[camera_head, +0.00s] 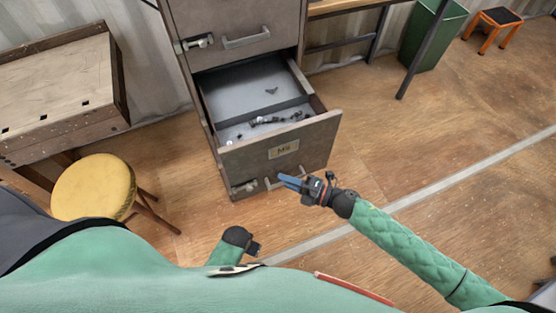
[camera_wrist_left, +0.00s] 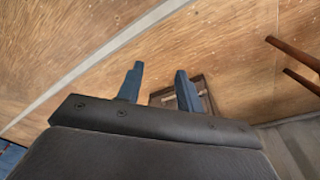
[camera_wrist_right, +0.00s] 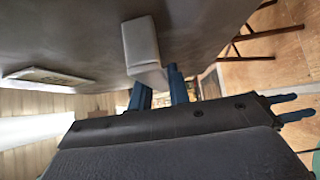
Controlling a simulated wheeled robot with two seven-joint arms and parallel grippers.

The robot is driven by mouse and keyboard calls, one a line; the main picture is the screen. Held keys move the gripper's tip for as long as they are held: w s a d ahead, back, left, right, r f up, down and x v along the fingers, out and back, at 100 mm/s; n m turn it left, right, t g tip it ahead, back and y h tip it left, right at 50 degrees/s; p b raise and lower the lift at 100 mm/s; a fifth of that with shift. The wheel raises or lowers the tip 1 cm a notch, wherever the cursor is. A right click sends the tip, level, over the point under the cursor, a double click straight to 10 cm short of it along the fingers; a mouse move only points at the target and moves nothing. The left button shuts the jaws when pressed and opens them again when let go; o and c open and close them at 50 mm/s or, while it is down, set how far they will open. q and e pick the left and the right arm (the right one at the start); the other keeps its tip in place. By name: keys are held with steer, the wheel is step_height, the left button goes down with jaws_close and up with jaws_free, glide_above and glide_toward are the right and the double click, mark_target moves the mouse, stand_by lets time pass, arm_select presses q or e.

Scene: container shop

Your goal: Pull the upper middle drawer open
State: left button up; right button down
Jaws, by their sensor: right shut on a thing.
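The grey metal cabinet (camera_head: 185,70) stands ahead of me, with one drawer (camera_head: 318,150) standing well out below a closed drawer. The open drawer has an M8 label and a pale handle (camera_head: 271,183) low on its front. My right gripper (camera_head: 285,180) is at that handle. In the right wrist view its blue fingers (camera_wrist_right: 158,82) are shut on the pale handle (camera_wrist_right: 142,45), partly hidden behind it. My left gripper (camera_head: 254,250) is low by my body, away from the cabinet. In the left wrist view its fingers (camera_wrist_left: 160,78) are apart and empty.
Small dark parts (camera_head: 268,121) lie in the open drawer. A closed drawer with a handle (camera_head: 247,40) is above it. A yellow stool (camera_head: 93,186) and a wooden workbench (camera_head: 55,85) stand at left. A green bin (camera_head: 428,38) is at back right.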

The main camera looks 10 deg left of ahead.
arm_select(q)
steer(key=shift+r, duration=0.55)
arm_select(e)
steer(key=s+d, duration=0.3)
steer(key=s, duration=0.2)
steer(key=shift+s+d, duration=0.25)
steer(key=shift+d, duration=0.15)
steer(key=c, duration=1.3)
jaws_free()
arm_select(q)
steer(key=shift+w+d, duration=0.1)
steer(key=shift+w, duration=0.1)
step_height(320, 180, up, 7)
steer(key=b, duration=0.2)
steer(key=shift+w+d, duration=0.25)
steer(key=shift+w, duration=0.15)
arm_select(e)
steer(key=shift+s+d, duration=0.25)
steer(key=shift+d, duration=1)
steer(key=shift+s+d, duration=0.2)
steer(key=shift+d, duration=1.1)
steer(key=shift+s+d, duration=0.25)
steer(key=shift+d, duration=1)
